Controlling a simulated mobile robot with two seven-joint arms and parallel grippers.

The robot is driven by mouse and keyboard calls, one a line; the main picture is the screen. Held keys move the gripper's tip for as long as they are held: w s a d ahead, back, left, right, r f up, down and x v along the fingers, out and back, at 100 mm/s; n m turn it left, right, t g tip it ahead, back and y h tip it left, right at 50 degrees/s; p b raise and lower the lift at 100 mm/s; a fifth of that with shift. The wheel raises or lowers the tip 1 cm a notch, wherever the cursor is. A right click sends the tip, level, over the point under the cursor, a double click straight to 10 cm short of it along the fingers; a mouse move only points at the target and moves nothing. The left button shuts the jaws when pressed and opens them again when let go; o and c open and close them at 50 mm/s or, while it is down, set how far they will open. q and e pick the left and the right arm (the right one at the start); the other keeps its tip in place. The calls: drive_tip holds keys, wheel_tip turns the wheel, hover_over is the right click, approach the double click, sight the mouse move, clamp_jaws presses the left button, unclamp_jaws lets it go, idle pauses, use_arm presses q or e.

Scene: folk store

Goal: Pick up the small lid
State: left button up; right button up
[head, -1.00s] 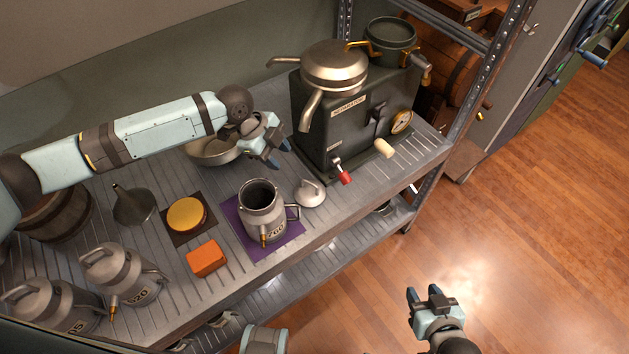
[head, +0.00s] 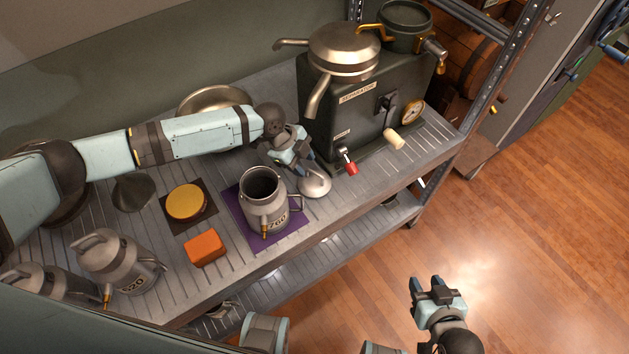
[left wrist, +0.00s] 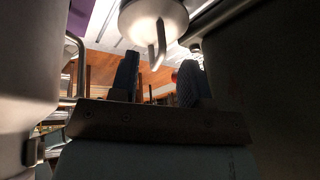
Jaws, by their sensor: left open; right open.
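Nothing is between the fingers. I cannot tell whether a finger touches the lid. My right gripper (head: 432,286) is open and empty above the wooden floor.
The dark separator machine (head: 355,120) with a red-tipped tap (head: 350,165) stands close right of the left gripper. A purple mat (head: 238,213) lies under the can. An orange block (head: 204,248), a yellow disc (head: 186,202) and lidded cans (head: 118,262) are to the left.

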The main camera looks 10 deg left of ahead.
sight(308, 170)
use_arm(q)
drive_tip(key=shift+x, duration=2)
drive_tip(key=shift+s, duration=0.1)
clamp_jaws()
